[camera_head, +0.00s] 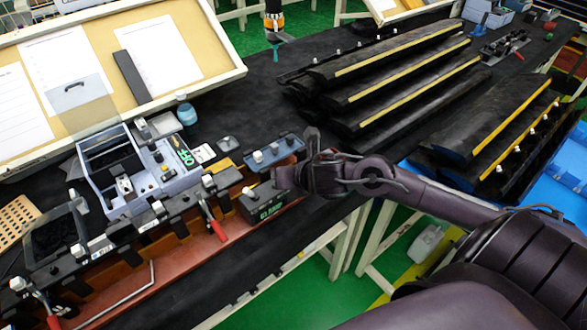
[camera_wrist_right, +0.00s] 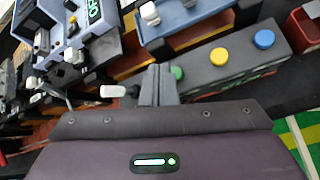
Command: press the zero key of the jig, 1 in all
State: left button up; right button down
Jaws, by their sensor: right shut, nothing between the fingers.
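The jig (camera_head: 160,235) is a long rust-red fixture along the front of the bench, with black clamp blocks and red-handled clamps. A dark box (camera_head: 262,207) with green lettering stands at its right end. In the right wrist view this box (camera_wrist_right: 232,72) has a blue button (camera_wrist_right: 264,39), a yellow button (camera_wrist_right: 219,56) and a green button (camera_wrist_right: 177,72) on top. I cannot read which is the zero key. My right gripper (camera_head: 281,178) is shut and empty over the box. Its fingertips (camera_wrist_right: 158,70) are beside the green button; contact is unclear. My left gripper is not in view.
A blue-grey tray (camera_head: 272,152) with white-topped parts lies behind the box. A grey organiser (camera_head: 110,152) stands to the left. Long black trim strips (camera_head: 400,80) with yellow edges fill the back right. A red bin (camera_wrist_right: 303,28) is right of the box.

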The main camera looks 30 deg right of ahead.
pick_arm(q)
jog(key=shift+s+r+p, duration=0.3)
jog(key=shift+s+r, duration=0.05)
pick_arm(e)
jog(key=w+d+r+n+g, duration=0.1)
jog(key=d+r+n, duration=0.5)
jog(key=n, duration=0.9)
jog(key=shift+w+d+r+n+y, duration=0.35)
jog(key=shift+w+r+y, duration=0.1)
jog(key=shift+r, duration=0.5)
jog(key=shift+f, duration=0.1)
